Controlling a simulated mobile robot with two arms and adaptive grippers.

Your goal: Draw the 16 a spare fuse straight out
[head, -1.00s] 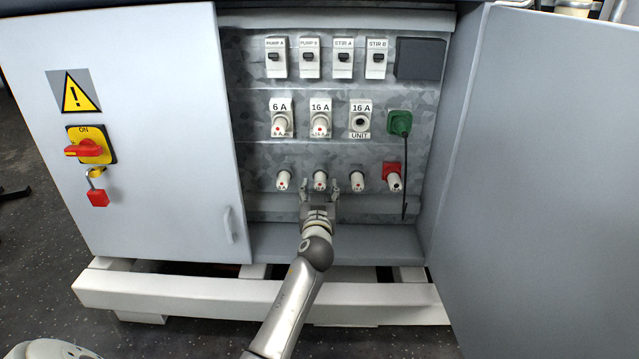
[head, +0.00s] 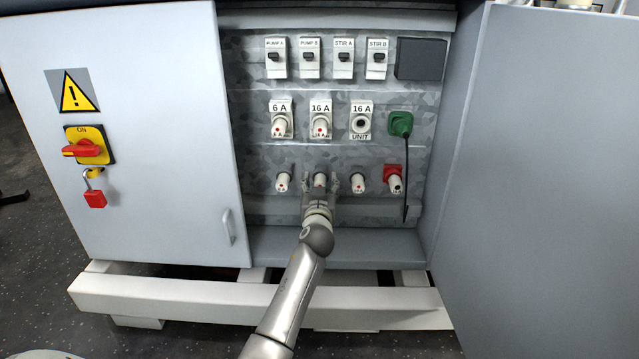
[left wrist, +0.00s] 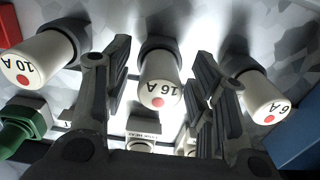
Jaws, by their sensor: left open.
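The 16 A spare fuse (head: 320,181) is a white cylinder with a red dot, second from the left in the lower row of the panel. In the left wrist view the fuse (left wrist: 160,88) shows its label upside down, between the two fingers. My left gripper (head: 321,188) is open, with one finger on each side of this fuse. The fingers look apart from it, with a gap on both sides. The 6 A spare (left wrist: 264,103) and the 10 A spare (left wrist: 37,63) flank the fingers closely. My right gripper is not in view.
Upper-row holders, labelled 6 A (head: 281,122) and 16 A (head: 320,125), carry caps; the 16 A unit socket (head: 360,123) looks open. Cabinet doors (head: 550,160) flank the recess.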

